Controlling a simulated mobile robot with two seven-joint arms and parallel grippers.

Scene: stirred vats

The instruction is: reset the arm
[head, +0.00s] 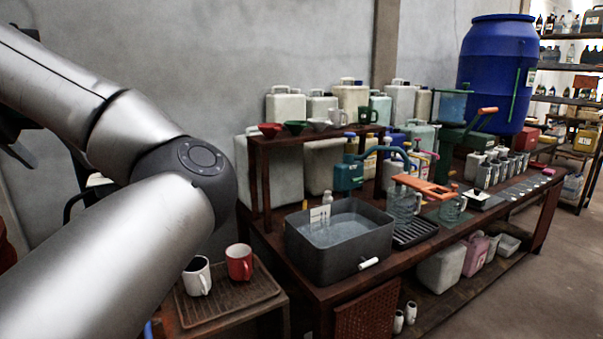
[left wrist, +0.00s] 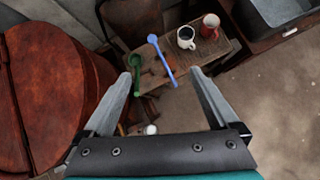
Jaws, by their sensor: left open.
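My left arm (head: 130,190) crosses the left side of the head view, bent at a dark joint; its gripper is out of that picture. In the left wrist view my left gripper (left wrist: 164,73) is open, its two grey fingers spread with nothing held. Beyond the fingers are a low table (left wrist: 212,59), a blue long-handled ladle (left wrist: 161,55) and a green one (left wrist: 135,70). The fingers appear above these, and I cannot tell the exact gap. My right gripper is in neither view.
A white mug (head: 197,276) and a red mug (head: 239,262) stand on a ribbed tray (head: 212,311). Right of them, a grey water basin (head: 335,265) sits on a long crowded bench. A rusty round vessel (left wrist: 40,95) is left of the gripper. Floor (left wrist: 260,110) at right is clear.

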